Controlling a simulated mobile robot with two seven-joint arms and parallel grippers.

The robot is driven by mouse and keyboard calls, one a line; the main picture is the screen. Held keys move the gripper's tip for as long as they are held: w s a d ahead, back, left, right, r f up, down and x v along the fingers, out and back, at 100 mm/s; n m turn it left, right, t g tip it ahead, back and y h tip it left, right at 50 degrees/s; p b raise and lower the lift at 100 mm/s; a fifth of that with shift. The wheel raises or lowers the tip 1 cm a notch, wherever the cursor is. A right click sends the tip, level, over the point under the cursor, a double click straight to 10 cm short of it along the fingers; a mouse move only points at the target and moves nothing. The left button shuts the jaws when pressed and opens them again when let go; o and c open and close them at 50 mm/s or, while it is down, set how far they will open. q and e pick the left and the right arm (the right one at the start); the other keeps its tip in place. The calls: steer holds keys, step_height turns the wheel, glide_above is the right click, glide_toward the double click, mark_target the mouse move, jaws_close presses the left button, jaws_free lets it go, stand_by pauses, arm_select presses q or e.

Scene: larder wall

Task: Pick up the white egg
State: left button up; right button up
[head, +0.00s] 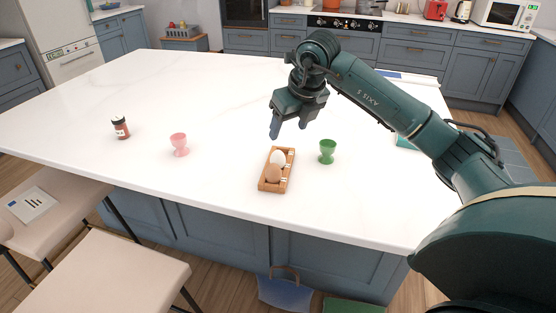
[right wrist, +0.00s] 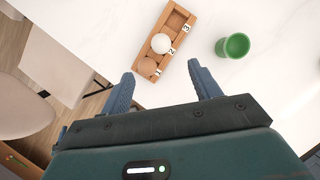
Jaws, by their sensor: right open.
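The white egg (head: 277,158) sits in the middle slot, marked 2, of a small wooden egg tray (head: 263,184) on the white island top. It also shows in the right wrist view (right wrist: 161,43). A brown egg (head: 273,173) sits beside it in slot 1, and slot 3 looks empty. My right gripper (head: 288,128) is above the island, over and behind the tray in the head view, apart from the eggs. Its two blue fingers are spread with nothing between them, as the right wrist view (right wrist: 160,74) shows. My left gripper is not in view.
A green egg cup (head: 327,151) stands close to the right of the tray. Stools (head: 125,277) are at the near edge. The island's (head: 150,90) back left is clear.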

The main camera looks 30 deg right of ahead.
mark_target(280, 153)
steer(key=x, duration=0.6)
steer(key=shift+w+a+f+p, duration=0.1)
steer(key=shift+w+f+p, duration=0.05)
steer(key=shift+f+p, duration=0.2)
steer(key=shift+d+p+x, duration=0.2)
steer(key=shift+p+x, duration=0.45)
steer(key=shift+x, duration=2.1)
steer(key=shift+c, duration=0.2)
steer(key=c, duration=0.8)
steer(key=shift+r, duration=0.1)
